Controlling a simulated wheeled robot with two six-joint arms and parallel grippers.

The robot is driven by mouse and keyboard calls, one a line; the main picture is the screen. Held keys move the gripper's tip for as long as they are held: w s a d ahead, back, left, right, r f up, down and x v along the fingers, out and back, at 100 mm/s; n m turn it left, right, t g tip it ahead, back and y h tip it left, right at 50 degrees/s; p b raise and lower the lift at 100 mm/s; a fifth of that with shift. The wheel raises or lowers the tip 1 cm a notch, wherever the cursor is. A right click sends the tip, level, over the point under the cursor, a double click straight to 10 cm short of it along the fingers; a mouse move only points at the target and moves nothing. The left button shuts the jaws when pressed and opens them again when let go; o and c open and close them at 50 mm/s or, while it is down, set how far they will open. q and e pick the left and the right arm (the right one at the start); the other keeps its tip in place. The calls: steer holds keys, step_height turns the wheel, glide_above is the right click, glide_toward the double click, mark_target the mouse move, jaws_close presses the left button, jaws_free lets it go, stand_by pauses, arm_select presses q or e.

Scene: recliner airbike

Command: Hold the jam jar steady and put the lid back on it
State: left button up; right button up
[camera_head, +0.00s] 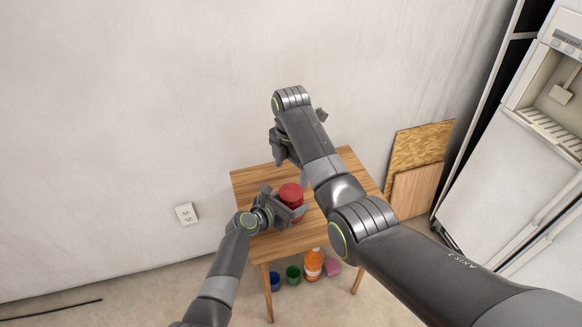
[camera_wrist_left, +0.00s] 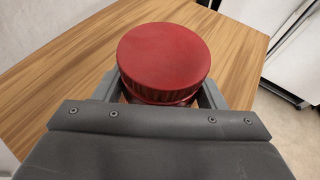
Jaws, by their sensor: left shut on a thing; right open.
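The jam jar (camera_wrist_left: 165,102) stands on the wooden table, mostly hidden under its lid and by my left gripper. The round red lid (camera_head: 291,192) sits on top of the jar; it also fills the middle of the left wrist view (camera_wrist_left: 163,55), looking level. I cannot tell whether it is screwed tight. My left gripper (camera_head: 293,210) is shut on the jar from the left, one finger on each side below the lid. My right gripper (camera_head: 289,166) is open over the back of the table, behind and above the jar, apart from the lid and partly hidden by its own arm.
The small wooden table (camera_head: 255,182) has bare room at its back left. Under its front edge stand a blue container (camera_head: 274,281), a green one (camera_head: 293,274), an orange bottle (camera_head: 313,264) and a pink block (camera_head: 332,267). Boards (camera_head: 420,147) and a fridge (camera_head: 520,170) are at the right.

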mark_target(290, 193)
steer(key=shift+f, duration=4)
steer(key=c, duration=1)
steer(key=m, duration=0.5)
steer(key=shift+m, duration=0.3)
steer(key=m, duration=0.4)
steer(key=o, duration=1.1)
steer(key=shift+c, duration=0.2)
steer(key=shift+s+a, duration=0.1)
